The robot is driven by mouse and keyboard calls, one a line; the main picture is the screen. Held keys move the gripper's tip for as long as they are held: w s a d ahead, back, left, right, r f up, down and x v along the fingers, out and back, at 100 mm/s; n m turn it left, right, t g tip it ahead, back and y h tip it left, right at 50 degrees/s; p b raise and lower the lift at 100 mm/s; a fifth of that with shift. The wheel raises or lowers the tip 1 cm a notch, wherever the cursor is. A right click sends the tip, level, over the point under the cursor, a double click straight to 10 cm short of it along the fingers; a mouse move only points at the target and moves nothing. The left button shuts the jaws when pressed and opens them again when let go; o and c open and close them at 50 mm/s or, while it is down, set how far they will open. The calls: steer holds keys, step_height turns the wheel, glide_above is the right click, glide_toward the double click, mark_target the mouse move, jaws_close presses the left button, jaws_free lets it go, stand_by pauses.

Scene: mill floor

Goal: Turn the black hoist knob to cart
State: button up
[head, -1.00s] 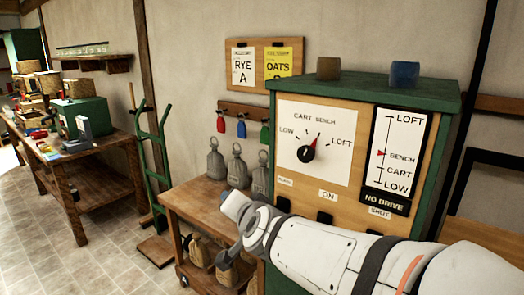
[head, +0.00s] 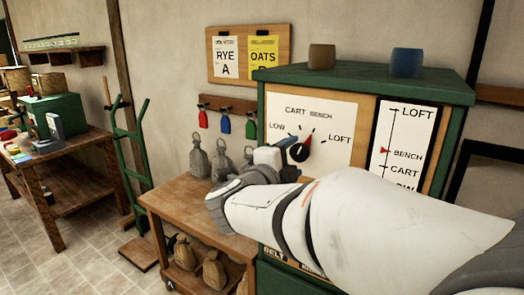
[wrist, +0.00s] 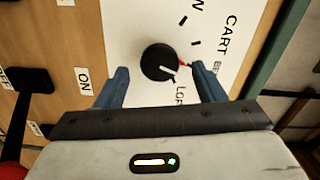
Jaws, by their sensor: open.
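The black hoist knob (head: 298,152) is on a white dial plate (head: 338,115) marked LOW, CART, BENCH and LOFT. Its red pointer tip points up and right, toward BENCH. My gripper (head: 286,150) is at the knob's left in the head view and partly covers it. In the wrist view the knob (wrist: 156,60) shows between and just beyond the two blue fingertips of my gripper (wrist: 159,68). The fingers are apart, with gaps to the knob on both sides. The right finger hides part of the BENCH and LOFT lettering.
A height scale (head: 402,140) beside the dial has its red marker at BENCH. My arm hides the lower panel. A black switch handle (wrist: 38,80) is by an ON label. Weights (head: 199,160) stand on a wooden cart (head: 170,195) left of the green cabinet (head: 440,88).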

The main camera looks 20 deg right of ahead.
mark_target(298, 153)
steer(key=shift+x, duration=2.15)
steer(key=c, duration=1)
steer(key=shift+o, duration=0.2)
steer(key=shift+p, duration=0.35)
steer(key=n+p, duration=0.2)
steer(key=n, duration=0.1)
steer(key=shift+r+n, duration=0.15)
steer(key=shift+n, duration=0.15)
steer(key=shift+n+p, duration=1.45)
steer(key=shift+n, duration=0.55)
